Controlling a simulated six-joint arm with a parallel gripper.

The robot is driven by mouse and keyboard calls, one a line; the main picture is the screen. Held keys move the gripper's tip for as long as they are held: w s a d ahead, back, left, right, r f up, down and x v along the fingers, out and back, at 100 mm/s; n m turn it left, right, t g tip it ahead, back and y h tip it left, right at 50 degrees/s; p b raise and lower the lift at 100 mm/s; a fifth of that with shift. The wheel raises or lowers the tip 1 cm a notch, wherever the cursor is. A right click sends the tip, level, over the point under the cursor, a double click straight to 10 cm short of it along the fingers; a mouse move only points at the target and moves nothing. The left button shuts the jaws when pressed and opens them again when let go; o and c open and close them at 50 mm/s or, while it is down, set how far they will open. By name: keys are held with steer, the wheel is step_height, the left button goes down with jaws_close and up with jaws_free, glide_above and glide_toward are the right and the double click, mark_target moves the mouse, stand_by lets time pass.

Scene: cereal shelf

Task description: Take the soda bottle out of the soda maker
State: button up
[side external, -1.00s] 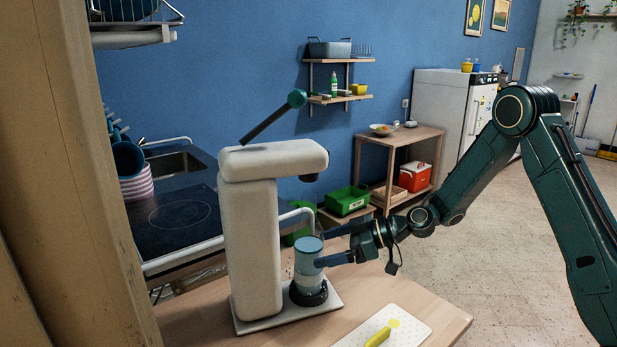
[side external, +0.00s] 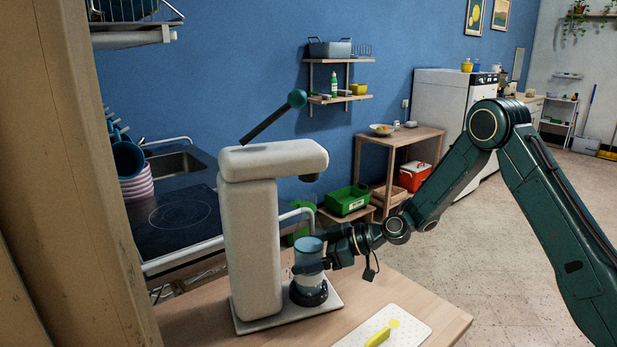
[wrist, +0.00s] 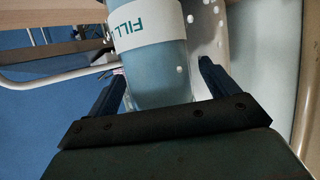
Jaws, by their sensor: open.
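The soda bottle (side external: 309,271) stands upright on the black base of the white soda maker (side external: 252,235), under its head. It is blue-grey with a pale band, and in the wrist view the bottle (wrist: 158,80) shows green letters reading "FILL". My gripper (side external: 312,262) is at the bottle from the right, with its fingers at the height of the bottle's upper part. In the wrist view my open gripper (wrist: 160,82) has one finger on each side of the bottle. Gaps show between both fingers and the bottle.
The soda maker's lever (side external: 273,118) with a teal ball points up above the head. A white board (side external: 405,331) with a yellow item lies at the front right of the wooden table (side external: 440,310). A stove counter (side external: 180,212) is behind at left.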

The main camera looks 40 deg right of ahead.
mark_target(308, 238)
steer(key=shift+c, duration=0.5)
steer(key=c, duration=1.1)
steer(key=shift+r, duration=0.1)
steer(key=shift+c, duration=0.3)
steer(key=shift+r, duration=0.15)
steer(key=shift+r, duration=1.7)
steer(key=s+d, duration=1.2)
steer(key=s, duration=0.1)
steer(key=shift+s+f, duration=0.15)
steer(key=shift+d, duration=0.1)
